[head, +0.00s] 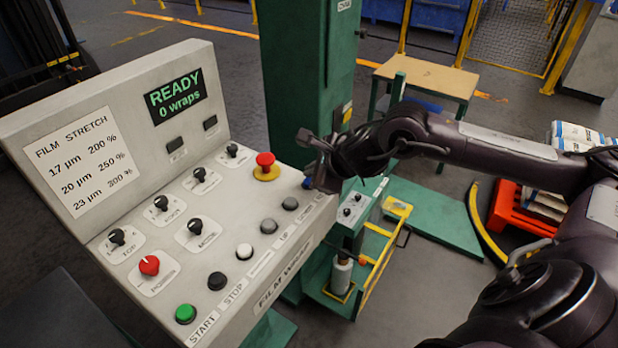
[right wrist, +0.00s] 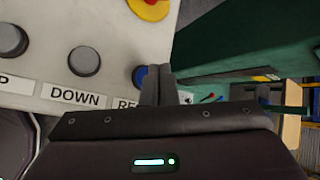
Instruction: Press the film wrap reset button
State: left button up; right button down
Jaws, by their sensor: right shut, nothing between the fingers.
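The film wrap control panel (head: 225,262) fills the left of the head view. Its blue reset button (head: 307,183) is at the far right end of the lower button row, partly covered by my right gripper (head: 316,178). In the right wrist view the blue button (right wrist: 138,77) shows beside the shut fingertips (right wrist: 160,72), its right part hidden behind them. The label below begins "RE" and is cut off by the fingers. The fingers are empty; I cannot tell whether they touch the button. The display (head: 175,98) reads "READY 0 wraps". My left gripper is out of view.
A red emergency stop (head: 265,163) on a yellow base sits just above the blue button. Grey buttons (head: 269,225) lie to its left along the row. A green column (head: 305,75) stands behind the panel. A yellow-railed cart (head: 372,262) stands to the right.

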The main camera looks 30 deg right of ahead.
jog(key=shift+r, duration=0.15)
jog(key=shift+r+p, duration=1.75)
jog(key=shift+r, duration=0.8)
jog(key=shift+f, duration=0.1)
